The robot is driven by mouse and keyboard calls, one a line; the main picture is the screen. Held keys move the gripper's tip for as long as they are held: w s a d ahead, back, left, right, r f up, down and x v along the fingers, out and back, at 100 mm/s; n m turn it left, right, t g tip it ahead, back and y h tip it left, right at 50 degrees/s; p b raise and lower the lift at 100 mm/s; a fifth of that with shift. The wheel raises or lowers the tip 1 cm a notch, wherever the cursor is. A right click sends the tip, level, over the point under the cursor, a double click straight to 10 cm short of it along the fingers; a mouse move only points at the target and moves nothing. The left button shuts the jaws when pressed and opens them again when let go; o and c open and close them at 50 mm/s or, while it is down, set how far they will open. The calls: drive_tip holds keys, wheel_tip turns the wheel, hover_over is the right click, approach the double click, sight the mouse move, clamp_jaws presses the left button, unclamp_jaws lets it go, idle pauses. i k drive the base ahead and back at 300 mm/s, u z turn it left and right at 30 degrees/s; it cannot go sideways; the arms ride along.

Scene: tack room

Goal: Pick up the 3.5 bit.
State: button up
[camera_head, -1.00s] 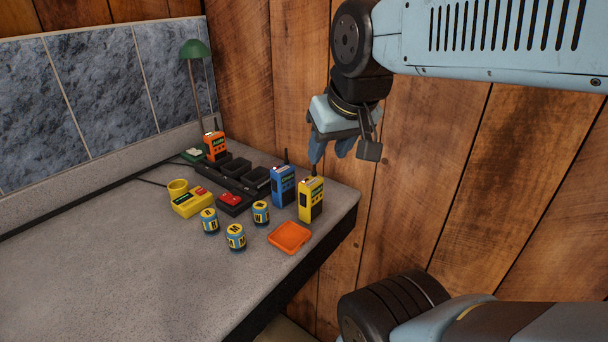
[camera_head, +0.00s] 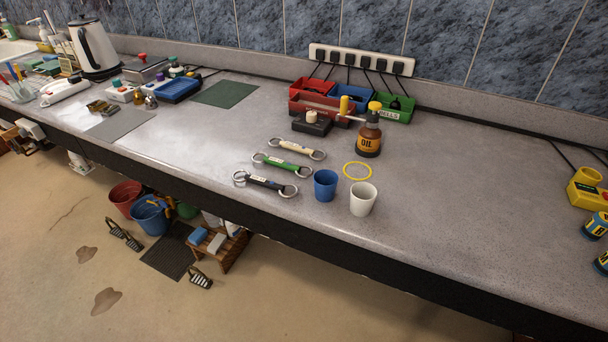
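Three bits with rings at both ends lie side by side on the grey counter (camera_head: 440,215) near its front edge. The cream bit (camera_head: 297,148) is farthest back, the green bit (camera_head: 282,165) is in the middle, and the dark bit (camera_head: 265,183) is nearest the edge. Each seems to carry a small label, too small to read, so I cannot tell which one is the 3.5 bit. My gripper and arm are not in view.
A blue cup (camera_head: 325,186), a white cup (camera_head: 363,199), a yellow ring (camera_head: 358,171) and an oil bottle (camera_head: 369,137) stand or lie right of the bits.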

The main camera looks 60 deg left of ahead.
sight(253, 180)
drive_tip(key=z, duration=0.55)
drive_tip(key=k, duration=1.7)
drive_tip(key=u, duration=1.15)
drive_tip(key=i, duration=1.05)
